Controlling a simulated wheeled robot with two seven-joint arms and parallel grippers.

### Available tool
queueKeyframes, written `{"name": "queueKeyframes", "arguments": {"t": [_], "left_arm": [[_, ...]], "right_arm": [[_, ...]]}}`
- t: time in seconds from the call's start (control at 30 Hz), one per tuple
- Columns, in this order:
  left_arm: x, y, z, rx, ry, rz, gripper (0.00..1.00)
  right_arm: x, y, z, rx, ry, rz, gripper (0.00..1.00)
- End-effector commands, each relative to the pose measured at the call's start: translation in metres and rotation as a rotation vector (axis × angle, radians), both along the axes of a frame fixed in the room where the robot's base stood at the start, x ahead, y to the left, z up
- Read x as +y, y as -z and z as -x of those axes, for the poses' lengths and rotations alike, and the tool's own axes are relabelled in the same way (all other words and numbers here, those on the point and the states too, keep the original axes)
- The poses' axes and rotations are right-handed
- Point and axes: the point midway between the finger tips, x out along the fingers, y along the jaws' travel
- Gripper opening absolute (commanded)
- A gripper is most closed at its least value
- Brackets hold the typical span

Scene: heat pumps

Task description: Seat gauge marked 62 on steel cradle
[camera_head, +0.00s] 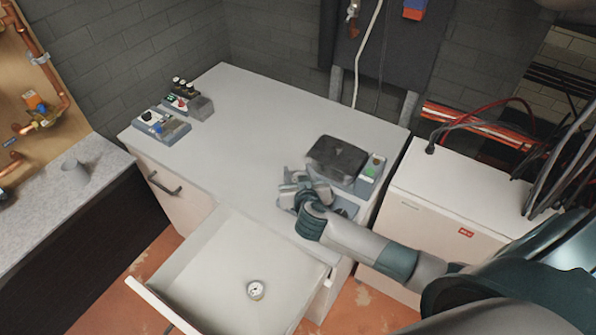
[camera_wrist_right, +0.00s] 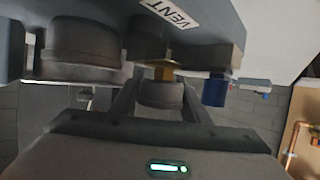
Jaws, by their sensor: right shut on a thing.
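A small round gauge (camera_head: 255,290) with a white face lies in the open drawer (camera_head: 205,265) in the head view; its marking is too small to read. My right gripper (camera_head: 300,186) is over the right part of the cabinet top, far from that gauge. In the right wrist view its fingers (camera_wrist_right: 160,100) are shut on a dark round knob (camera_wrist_right: 160,94) with a brass stem. The knob is at a grey block (camera_wrist_right: 215,30) marked VENT. I cannot make out which fixture is the steel cradle. My left gripper is not in view.
A fixture with a dark block (camera_head: 336,157) and a green button stands beside my right gripper. Two control units, front (camera_head: 160,126) and rear (camera_head: 188,101), stand at the cabinet's left. The middle of the cabinet top (camera_head: 245,135) is clear. A white box with cables (camera_head: 465,185) stands right.

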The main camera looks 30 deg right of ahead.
Motion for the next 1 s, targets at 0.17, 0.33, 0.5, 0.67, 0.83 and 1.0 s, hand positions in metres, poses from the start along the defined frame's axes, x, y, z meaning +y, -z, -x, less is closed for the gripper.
{"name": "queueKeyframes", "arguments": {"t": [0.17,0.33,0.5,0.67,0.83,1.0], "left_arm": [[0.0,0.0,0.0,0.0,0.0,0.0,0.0],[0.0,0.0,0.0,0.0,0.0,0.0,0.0],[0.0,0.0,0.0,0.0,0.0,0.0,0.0],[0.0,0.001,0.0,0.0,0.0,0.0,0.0],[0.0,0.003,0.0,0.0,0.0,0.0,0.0],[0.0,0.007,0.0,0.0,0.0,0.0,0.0]], "right_arm": [[0.0,0.001,0.0,-0.001,0.0,0.0,0.48],[0.0,0.001,0.0,-0.001,0.0,0.0,0.63],[0.0,0.002,0.0,0.001,0.0,0.0,0.63],[0.001,0.001,0.003,0.0,-0.001,0.001,0.63],[0.005,-0.004,0.014,-0.001,-0.001,0.001,0.63],[0.012,-0.012,0.035,-0.001,-0.002,0.0,0.63]]}}
